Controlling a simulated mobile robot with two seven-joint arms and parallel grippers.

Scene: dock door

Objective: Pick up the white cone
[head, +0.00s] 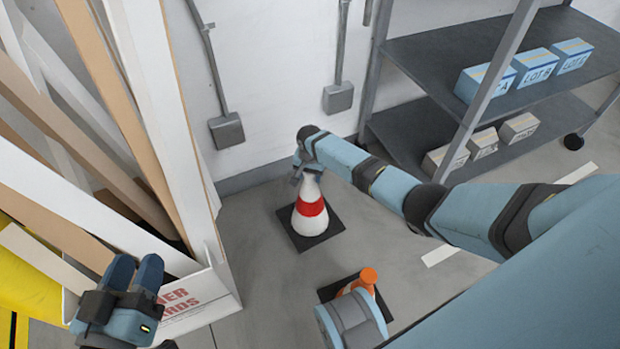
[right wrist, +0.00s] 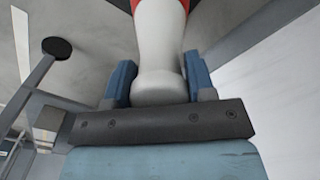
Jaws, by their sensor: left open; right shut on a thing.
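The white cone (head: 309,219) has a red band and a black square base. It stands upright on the floor near the back wall in the head view. My right gripper (head: 309,176) is at the cone's top, shut on it. In the right wrist view the cone's white top (right wrist: 158,75) sits between the two blue fingers of the right gripper (right wrist: 158,85). My left gripper (head: 135,275) is open and empty at the lower left, in front of the box of boards.
An orange cone (head: 367,279) on a black base stands nearer, partly hidden by my arm. A white box (head: 205,300) holds long boards at left. A grey shelf rack (head: 430,50) with blue boxes (head: 535,67) stands at right.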

